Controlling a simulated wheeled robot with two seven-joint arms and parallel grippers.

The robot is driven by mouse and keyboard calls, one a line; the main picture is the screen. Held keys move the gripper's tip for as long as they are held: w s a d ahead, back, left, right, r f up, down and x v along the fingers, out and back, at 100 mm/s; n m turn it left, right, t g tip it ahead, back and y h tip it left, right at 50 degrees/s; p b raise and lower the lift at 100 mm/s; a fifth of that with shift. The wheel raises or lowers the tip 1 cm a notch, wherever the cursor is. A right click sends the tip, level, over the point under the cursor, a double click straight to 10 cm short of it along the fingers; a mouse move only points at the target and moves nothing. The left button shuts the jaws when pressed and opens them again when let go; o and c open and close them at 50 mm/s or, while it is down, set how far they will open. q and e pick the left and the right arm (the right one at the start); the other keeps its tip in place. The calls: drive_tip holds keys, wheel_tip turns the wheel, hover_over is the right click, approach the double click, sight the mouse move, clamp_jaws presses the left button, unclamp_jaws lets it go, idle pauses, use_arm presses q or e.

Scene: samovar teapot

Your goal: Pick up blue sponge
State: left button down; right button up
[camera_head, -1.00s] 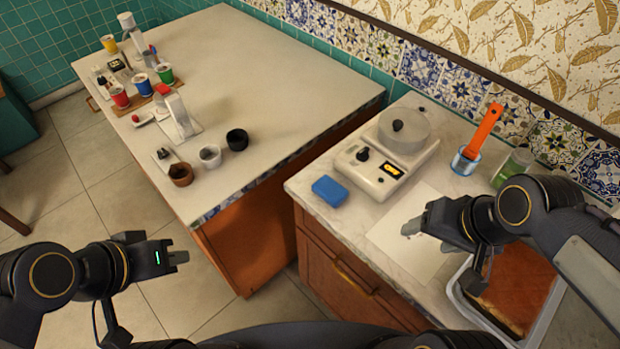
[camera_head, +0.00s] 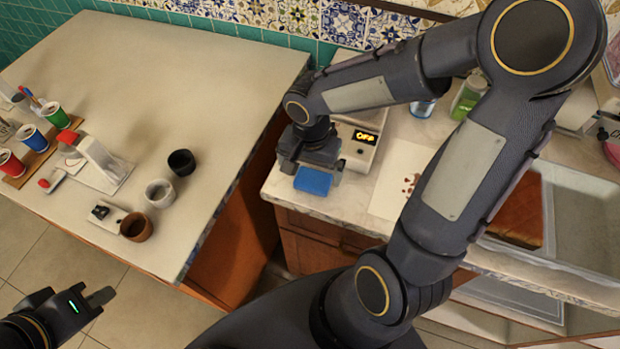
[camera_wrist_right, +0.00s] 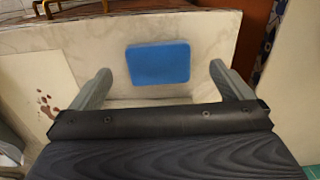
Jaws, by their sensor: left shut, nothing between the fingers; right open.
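The blue sponge (camera_head: 313,181) lies flat on the marble counter near its left front corner, and it also shows in the right wrist view (camera_wrist_right: 158,63). My right gripper (camera_head: 311,172) is over that corner, with its fingers close to the sponge in the head view. In the right wrist view my right gripper (camera_wrist_right: 160,82) is open, with one finger to each side of the sponge and a gap on both sides. My left gripper (camera_head: 104,296) is shut and empty at the lower left, over the floor.
The scale (camera_head: 357,146) stands just behind and right of the sponge, partly hidden by my right arm. A stained paper sheet (camera_head: 396,178) lies to the right. A tray (camera_head: 562,215) is further right. Cups, including a black bowl (camera_head: 182,162), stand on the left table.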

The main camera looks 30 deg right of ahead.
sight(312, 181)
wheel_tip(312, 181, down, 4)
drive_tip(key=shift+d+f, duration=0.15)
drive_tip(key=shift+c, duration=0.4)
drive_tip(key=c, duration=0.9)
drive_tip(key=shift+w+r, duration=0.1)
drive_tip(key=shift+r, duration=0.55)
drive_tip(key=s+r, duration=0.8)
drive_tip(key=s, duration=0.1)
drive_tip(key=s+r, duration=0.3)
drive_tip(key=s, duration=0.2)
drive_tip(key=shift+s+r, duration=0.1)
drive_tip(key=shift+r, duration=0.3)
